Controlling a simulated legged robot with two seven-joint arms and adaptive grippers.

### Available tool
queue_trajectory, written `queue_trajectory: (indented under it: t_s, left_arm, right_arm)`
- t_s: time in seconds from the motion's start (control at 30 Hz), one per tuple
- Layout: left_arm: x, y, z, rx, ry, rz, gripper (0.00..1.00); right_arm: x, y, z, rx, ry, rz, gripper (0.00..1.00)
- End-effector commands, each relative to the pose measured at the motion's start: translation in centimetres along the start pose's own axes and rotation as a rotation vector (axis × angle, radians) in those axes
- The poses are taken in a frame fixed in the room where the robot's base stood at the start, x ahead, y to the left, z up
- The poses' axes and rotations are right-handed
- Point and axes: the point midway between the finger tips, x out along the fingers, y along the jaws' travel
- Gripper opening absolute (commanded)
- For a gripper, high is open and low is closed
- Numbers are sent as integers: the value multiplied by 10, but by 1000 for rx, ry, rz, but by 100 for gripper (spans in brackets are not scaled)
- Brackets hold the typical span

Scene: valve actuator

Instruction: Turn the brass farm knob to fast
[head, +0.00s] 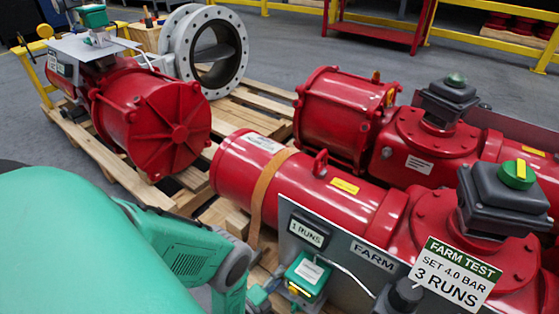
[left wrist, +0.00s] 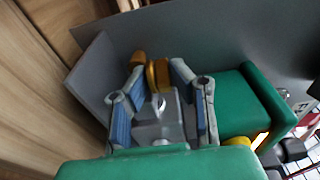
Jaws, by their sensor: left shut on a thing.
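The brass knob (left wrist: 162,73) shows in the left wrist view in front of the grey panel. My left gripper (left wrist: 158,78) has its two blue-padded fingers on either side of it, shut on it. In the head view my left gripper (head: 260,297) is at the lower edge, left of the green box (head: 307,274) on the farm panel (head: 345,262). The same green box (left wrist: 252,105) is right of the fingers in the left wrist view. The knob is too hidden to make out in the head view. I cannot read any fast marking. My right gripper is out of view.
The panel carries a "1 RUNS" display (head: 307,232) and a FARM label (head: 373,254). A sign (head: 453,273) reads "FARM TEST SET 4.0 BAR 3 RUNS". Red actuators (head: 290,180) stand on wooden pallets (head: 235,122). A thin tube (head: 350,270) runs along the panel front.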

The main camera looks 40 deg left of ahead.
Motion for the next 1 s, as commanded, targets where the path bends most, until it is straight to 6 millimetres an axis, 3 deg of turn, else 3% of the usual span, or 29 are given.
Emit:
queue_trajectory:
  t_s: [0.4, 0.93, 0.97, 1.0]
  left_arm:
    - [0, -2, -3, 0, -203, -7, 0]
    - [0, -2, -3, 0, -233, -8, 0]
    - [0, -2, -3, 0, -233, -8, 22]
    - [0, -2, -3, 0, -233, -8, 33]
  right_arm:
    - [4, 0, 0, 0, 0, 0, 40]
    - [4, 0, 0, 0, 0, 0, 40]
    - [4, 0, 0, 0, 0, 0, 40]
    - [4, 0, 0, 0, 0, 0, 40]
